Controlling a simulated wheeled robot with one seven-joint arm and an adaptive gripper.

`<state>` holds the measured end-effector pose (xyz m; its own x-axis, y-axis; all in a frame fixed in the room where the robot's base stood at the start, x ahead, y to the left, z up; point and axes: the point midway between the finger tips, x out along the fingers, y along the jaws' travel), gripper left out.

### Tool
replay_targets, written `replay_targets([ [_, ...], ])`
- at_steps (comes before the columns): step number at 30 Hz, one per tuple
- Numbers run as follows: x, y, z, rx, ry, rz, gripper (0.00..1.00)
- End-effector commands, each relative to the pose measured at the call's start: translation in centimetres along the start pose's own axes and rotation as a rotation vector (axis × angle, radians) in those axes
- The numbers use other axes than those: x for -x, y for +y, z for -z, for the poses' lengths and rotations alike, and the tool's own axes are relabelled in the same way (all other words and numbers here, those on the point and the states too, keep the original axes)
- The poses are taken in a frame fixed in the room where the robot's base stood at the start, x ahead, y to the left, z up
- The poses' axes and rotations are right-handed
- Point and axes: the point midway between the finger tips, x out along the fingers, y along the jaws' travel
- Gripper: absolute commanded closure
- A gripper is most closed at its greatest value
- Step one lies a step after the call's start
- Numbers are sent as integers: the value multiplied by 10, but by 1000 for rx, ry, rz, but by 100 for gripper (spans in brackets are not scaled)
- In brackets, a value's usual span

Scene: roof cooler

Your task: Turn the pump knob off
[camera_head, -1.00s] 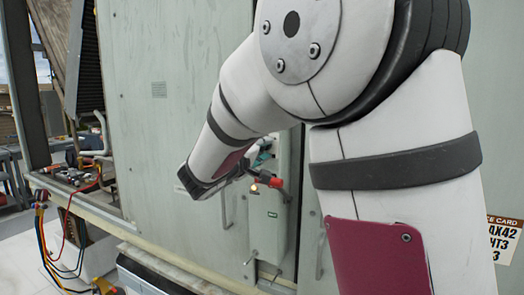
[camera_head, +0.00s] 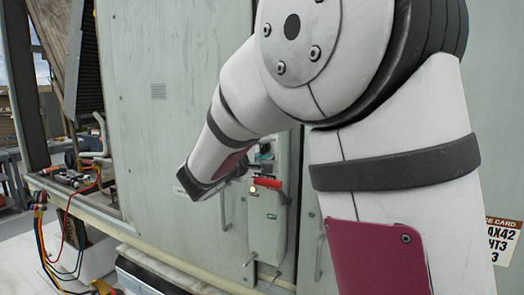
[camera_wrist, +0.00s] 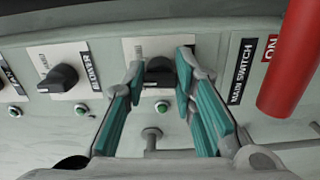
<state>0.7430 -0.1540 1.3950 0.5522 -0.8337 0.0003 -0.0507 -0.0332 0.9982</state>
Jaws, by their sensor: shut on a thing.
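In the wrist view a black rotary knob (camera_wrist: 160,77) sits on a white plate on the grey panel. My gripper (camera_wrist: 161,62) has its teal-padded fingers on either side of this knob, shut on it. The fingers hide part of its plate, so I cannot read its label or be sure it is the pump knob. A second black knob (camera_wrist: 58,78) stands to the left on its own labelled plate, apart from the fingers. In the head view my forearm largely hides the gripper and the knobs.
A red handle (camera_wrist: 290,58) juts out right of the fingers by the "MAIN SWITCH" and "ON" labels; it also shows in the head view (camera_head: 268,183). Small green buttons (camera_wrist: 161,107) line the panel below the knobs. A lit lamp (camera_head: 252,189) is near the handle.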

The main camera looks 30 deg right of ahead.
Motion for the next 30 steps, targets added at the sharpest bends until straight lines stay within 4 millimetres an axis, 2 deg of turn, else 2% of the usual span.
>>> replay_targets([
  [4,1,-1,1,0,2,2,100],
  [5,1,-1,1,0,2,2,71],
  [7,1,-1,1,0,2,2,55],
  [16,1,0,0,-1,1,1,55],
  [20,8,0,1,-1,3,1,55],
  [23,23,0,1,-1,4,1,55],
  [30,72,0,1,-1,5,1,55],
])
